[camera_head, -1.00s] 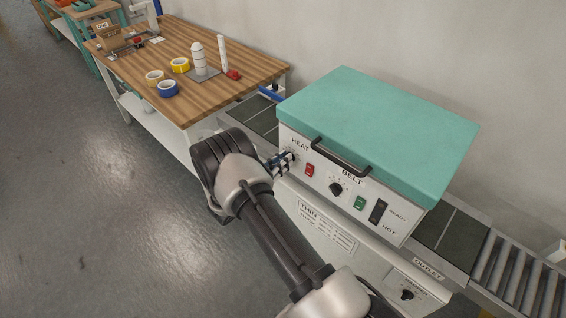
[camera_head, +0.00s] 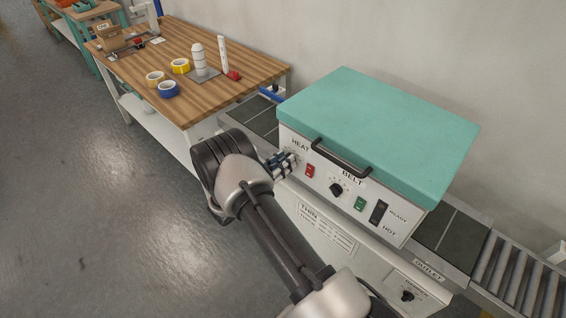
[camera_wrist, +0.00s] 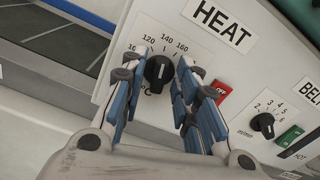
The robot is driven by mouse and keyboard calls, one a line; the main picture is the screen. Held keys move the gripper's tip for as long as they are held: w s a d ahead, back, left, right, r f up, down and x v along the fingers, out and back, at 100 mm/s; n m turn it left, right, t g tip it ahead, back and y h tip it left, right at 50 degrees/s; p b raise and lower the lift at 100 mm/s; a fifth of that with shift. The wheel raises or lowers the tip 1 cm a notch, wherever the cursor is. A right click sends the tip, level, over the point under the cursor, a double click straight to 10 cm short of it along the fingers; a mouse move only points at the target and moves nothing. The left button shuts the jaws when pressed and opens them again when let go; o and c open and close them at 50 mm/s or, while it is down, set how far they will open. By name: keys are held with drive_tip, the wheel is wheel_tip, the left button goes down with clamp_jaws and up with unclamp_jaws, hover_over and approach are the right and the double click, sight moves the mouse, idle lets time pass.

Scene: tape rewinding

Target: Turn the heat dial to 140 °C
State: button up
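The heat dial (camera_wrist: 158,71) is a black knob on the white panel, under the HEAT label (camera_wrist: 222,20). Numbers 120, 140 and 160 show above it. A pale line is on the knob's face; it runs roughly upward, but I cannot tell exactly which number it meets. In the head view my gripper (camera_head: 288,160) is at the panel's left end and hides the dial.
The red switch (camera_head: 310,171) is just right of my gripper. The belt dial (camera_head: 336,189) and green switch (camera_head: 359,203) are farther right. The teal lid (camera_head: 380,125) with its black handle (camera_head: 340,158) is above. A wooden table (camera_head: 190,70) stands left.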

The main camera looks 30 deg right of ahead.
drive_tip(key=shift+o, duration=0.2)
drive_tip(key=shift+a, duration=0.1)
drive_tip(key=v, duration=1.1)
drive_tip(key=shift+s+a, duration=0.15)
drive_tip(key=shift+a, duration=0.25)
drive_tip(key=shift+r, duration=0.1)
